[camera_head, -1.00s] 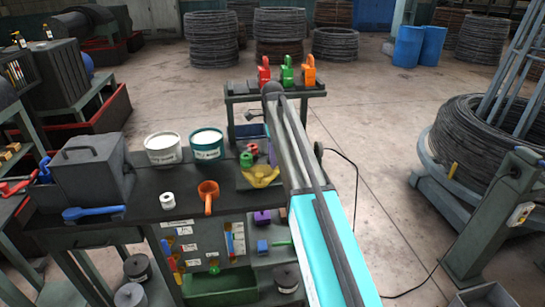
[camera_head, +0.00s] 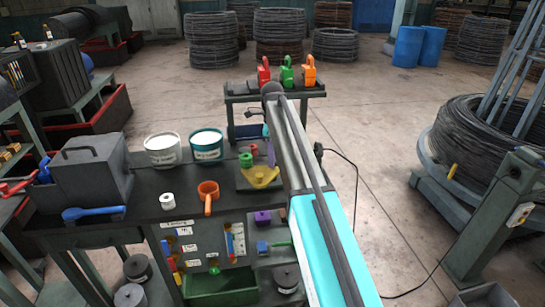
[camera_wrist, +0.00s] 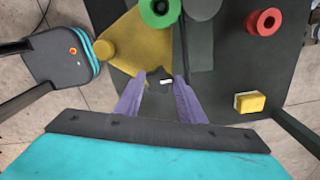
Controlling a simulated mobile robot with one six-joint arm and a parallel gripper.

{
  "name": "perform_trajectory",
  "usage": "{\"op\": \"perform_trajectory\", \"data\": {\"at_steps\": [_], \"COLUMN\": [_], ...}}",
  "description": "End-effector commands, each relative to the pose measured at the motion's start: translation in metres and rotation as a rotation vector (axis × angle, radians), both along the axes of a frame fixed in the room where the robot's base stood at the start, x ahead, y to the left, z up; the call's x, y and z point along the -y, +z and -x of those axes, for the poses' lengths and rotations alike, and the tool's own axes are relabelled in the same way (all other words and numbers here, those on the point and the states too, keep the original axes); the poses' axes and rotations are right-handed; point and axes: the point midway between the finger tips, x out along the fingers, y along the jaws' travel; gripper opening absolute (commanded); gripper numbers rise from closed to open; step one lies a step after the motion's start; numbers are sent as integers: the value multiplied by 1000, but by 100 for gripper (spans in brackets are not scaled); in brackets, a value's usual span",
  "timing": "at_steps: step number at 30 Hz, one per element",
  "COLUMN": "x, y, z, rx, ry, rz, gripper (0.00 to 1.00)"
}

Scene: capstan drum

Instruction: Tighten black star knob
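The black star knob (camera_wrist: 158,78) is in the wrist view, between the purple fingertips of my gripper (camera_wrist: 161,78). A small white mark shows on or beside it. The fingers stand apart, one at each side of the knob; whether they press on it I cannot tell. A yellow arm-like piece (camera_wrist: 140,42) with a rounded end lies left of and beyond the knob. It also shows in the head view (camera_head: 260,178), left of my arm. In the head view my arm hides the knob, and only part of a purple finger shows.
A green spool (camera_wrist: 160,9) stands just beyond the yellow piece. A red spool (camera_wrist: 264,21) and a yellow block (camera_wrist: 249,102) lie to the right.

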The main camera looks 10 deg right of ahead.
Motion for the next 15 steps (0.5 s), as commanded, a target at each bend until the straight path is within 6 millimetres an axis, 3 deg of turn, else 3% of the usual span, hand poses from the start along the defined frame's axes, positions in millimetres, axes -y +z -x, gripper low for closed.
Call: {"op": "perform_trajectory", "data": {"at_steps": [15], "x": [0], "y": [6], "z": [0], "rx": [0], "ry": [2], "rz": [-1], "gripper": [41]}}
